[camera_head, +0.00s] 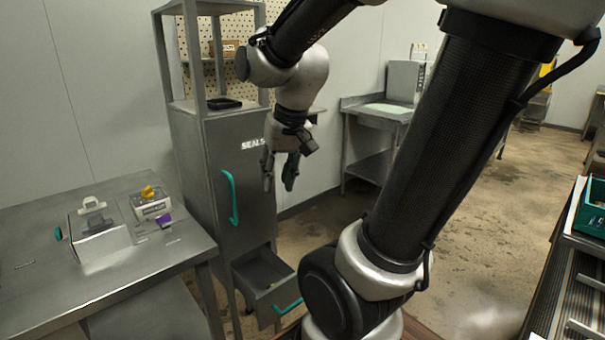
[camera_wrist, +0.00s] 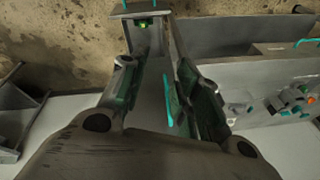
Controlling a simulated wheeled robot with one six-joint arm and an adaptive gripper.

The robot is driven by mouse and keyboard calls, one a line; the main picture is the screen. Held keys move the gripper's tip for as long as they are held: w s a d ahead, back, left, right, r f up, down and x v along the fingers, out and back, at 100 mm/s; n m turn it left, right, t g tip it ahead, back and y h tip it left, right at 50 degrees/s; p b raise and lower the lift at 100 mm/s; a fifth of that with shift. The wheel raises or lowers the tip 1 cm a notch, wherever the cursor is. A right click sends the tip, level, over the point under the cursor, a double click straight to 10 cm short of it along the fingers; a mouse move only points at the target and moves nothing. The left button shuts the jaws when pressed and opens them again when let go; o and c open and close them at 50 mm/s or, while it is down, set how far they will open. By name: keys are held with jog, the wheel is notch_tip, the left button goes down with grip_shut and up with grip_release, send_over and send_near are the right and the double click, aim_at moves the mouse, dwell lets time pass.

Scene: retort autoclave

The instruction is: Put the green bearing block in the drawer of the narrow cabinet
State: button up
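The narrow cabinet (camera_head: 237,150) is a tall grey unit marked SEALS, with a teal handle on its shut door. Its low drawer (camera_head: 282,290) is pulled open; it also shows at the top of the wrist view (camera_wrist: 144,13). A small bright green thing (camera_wrist: 143,23) lies inside the drawer and looks like the green bearing block, though it is too small to make out its shape. My gripper (camera_head: 278,186) is open and empty in front of the cabinet door, above the drawer. Its spread fingers also show in the wrist view (camera_wrist: 156,66).
A steel table (camera_head: 35,285) at the left carries a grey box (camera_head: 95,240), a carton with a yellow item (camera_head: 150,205) and a purple piece (camera_head: 164,220). A black tray (camera_head: 222,103) sits on the cabinet top. A teal crate (camera_head: 590,215) is at the right.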

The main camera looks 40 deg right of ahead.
jog(key=s+r+n+t, duration=0.1)
jog(key=s+r+n, duration=0.2)
jog(key=s, duration=0.5)
jog(key=shift+s+r+n+h, duration=0.15)
jog(key=shift+r+n+h, duration=0.15)
jog(key=shift+n, duration=0.1)
jog(key=shift+d, duration=0.1)
dwell(0.5)
